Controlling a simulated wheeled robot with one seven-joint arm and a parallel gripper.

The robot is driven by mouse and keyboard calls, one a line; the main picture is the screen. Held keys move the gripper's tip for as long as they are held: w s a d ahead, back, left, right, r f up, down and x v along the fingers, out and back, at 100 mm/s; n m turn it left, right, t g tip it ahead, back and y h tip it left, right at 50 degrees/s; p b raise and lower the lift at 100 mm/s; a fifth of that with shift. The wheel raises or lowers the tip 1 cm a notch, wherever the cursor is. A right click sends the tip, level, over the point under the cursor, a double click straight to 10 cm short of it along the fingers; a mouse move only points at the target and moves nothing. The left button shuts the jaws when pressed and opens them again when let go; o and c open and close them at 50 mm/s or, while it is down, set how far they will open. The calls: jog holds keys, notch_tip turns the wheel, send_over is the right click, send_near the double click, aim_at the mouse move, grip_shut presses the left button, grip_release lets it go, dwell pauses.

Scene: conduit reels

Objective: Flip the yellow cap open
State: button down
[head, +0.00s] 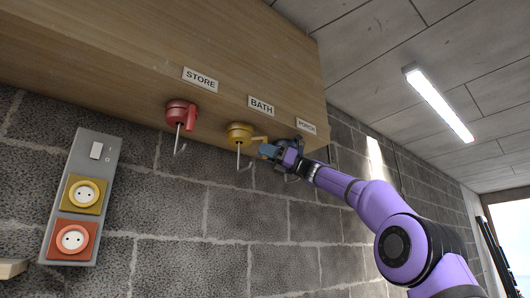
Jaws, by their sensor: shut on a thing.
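The yellow cap (239,132) sits under the BATH label on the lower part of the wooden panel. Its short yellow tab points right, and a metal hook hangs below it. My gripper (264,150) comes in from the right, with its blue fingertips at the end of this tab. It is shut on the yellow cap's tab, though the fingers hide the exact contact. I cannot clearly tell from this view how far the cap is open.
A red cap (180,112) with a hook hangs left, under the STORE label (200,79). The PORCH label (307,126) is right; my gripper hides most of what lies below it. A grey socket panel (92,162) is on the brick wall (170,240).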

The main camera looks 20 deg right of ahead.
jog(key=shift+w+d+n+g, duration=0.15)
jog(key=shift+n+g, duration=0.15)
jog(key=shift+g, duration=0.2)
jog(key=c, duration=1.1)
grip_release()
